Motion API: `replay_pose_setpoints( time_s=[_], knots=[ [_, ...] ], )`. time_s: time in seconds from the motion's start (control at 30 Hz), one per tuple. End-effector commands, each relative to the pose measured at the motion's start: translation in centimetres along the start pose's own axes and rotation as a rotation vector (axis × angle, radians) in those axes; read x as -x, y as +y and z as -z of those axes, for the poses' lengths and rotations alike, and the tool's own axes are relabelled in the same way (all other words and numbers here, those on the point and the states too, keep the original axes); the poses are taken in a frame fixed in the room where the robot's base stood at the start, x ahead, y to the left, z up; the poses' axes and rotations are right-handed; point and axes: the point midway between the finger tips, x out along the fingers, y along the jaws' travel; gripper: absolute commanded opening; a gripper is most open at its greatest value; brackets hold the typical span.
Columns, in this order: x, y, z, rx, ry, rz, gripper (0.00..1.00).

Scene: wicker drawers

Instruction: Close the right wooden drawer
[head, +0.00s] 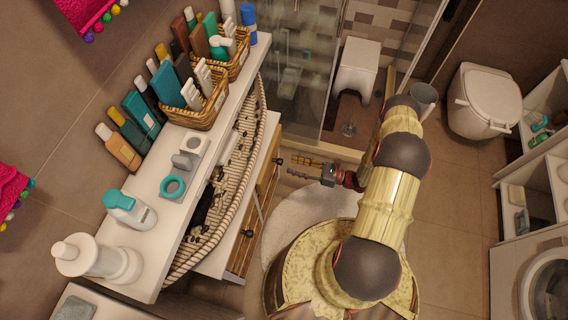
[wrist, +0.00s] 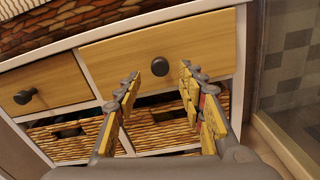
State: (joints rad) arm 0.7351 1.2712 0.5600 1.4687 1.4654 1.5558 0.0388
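The right wooden drawer (wrist: 210,38) has a light wood front with one dark round knob (wrist: 160,66). It fills the upper middle of the wrist view. How far it stands out from the cabinet, I cannot tell. In the head view its front (head: 267,172) shows edge-on at the cabinet's side. My gripper (wrist: 160,75) is open and empty, with its fingers spread on either side of the knob in the picture. In the head view my gripper (head: 292,166) points left at the drawer front, with a small gap visible before the knob.
The left wooden drawer (wrist: 45,85) has its own dark knob. Wicker baskets (wrist: 165,125) sit below the drawers. A white shelf (head: 150,205) with bottles and baskets is above the cabinet. A glass shower panel (head: 297,60) stands close by.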

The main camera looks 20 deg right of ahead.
Motion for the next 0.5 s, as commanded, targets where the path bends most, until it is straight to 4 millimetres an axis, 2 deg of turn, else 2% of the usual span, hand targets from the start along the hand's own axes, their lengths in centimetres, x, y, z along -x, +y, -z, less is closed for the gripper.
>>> replay_pose_setpoints(
  time_s=[0.1, 0.23, 0.5],
  knots=[
    [-2.0, 0.0, 0.2, 0.0, 0.002, -0.005, 0.4],
    [-3.6, 0.0, 0.2, 0.0, 0.002, -0.004, 0.4],
    [-5.0, 0.0, 0.1, 0.001, 0.001, 0.0, 0.4]
  ],
)
